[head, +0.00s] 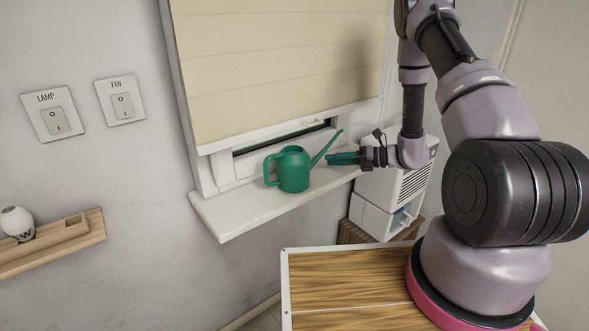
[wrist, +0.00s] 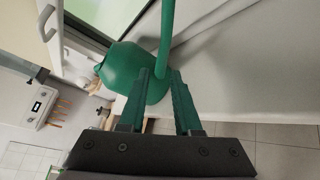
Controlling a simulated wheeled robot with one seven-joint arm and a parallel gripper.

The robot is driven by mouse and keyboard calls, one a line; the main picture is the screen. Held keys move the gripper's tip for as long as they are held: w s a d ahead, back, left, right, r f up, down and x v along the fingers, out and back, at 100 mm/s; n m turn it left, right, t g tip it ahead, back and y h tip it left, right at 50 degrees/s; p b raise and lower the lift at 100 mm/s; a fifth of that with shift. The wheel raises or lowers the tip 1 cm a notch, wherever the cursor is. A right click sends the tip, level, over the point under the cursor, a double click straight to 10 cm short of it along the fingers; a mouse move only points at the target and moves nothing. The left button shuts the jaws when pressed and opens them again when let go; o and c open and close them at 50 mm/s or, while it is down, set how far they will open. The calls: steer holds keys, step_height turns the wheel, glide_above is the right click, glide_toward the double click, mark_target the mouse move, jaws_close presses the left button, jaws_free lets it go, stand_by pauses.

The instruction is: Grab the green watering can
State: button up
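The green watering can (head: 293,170) stands upright on the white window sill, its handle to the left and its long spout pointing up to the right in the head view. In the wrist view the can's body (wrist: 122,66) lies ahead of the fingers, with the spout rising at the top. My gripper (head: 330,159) is just right of the can, near the spout. In the wrist view my gripper (wrist: 160,76) has its two green fingers apart, with a gap between them. The spout's lower part appears in line with that gap; I cannot tell whether a finger touches the can.
The window sill (head: 235,217) is narrow, with the window frame and a lowered blind (head: 275,65) behind it. A white appliance (head: 378,217) stands right of the sill, under my arm. A wooden workbench (head: 340,285) is in front. A wooden shelf (head: 70,240) is at left.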

steer(key=x, duration=0.4)
steer(key=shift+s+f, duration=0.3)
steer(key=shift+s, duration=0.05)
steer(key=shift+w+a+f, duration=0.1)
steer(key=shift+w+a, duration=0.15)
steer(key=shift+a, duration=0.3)
jaws_close()
stand_by(0.5)
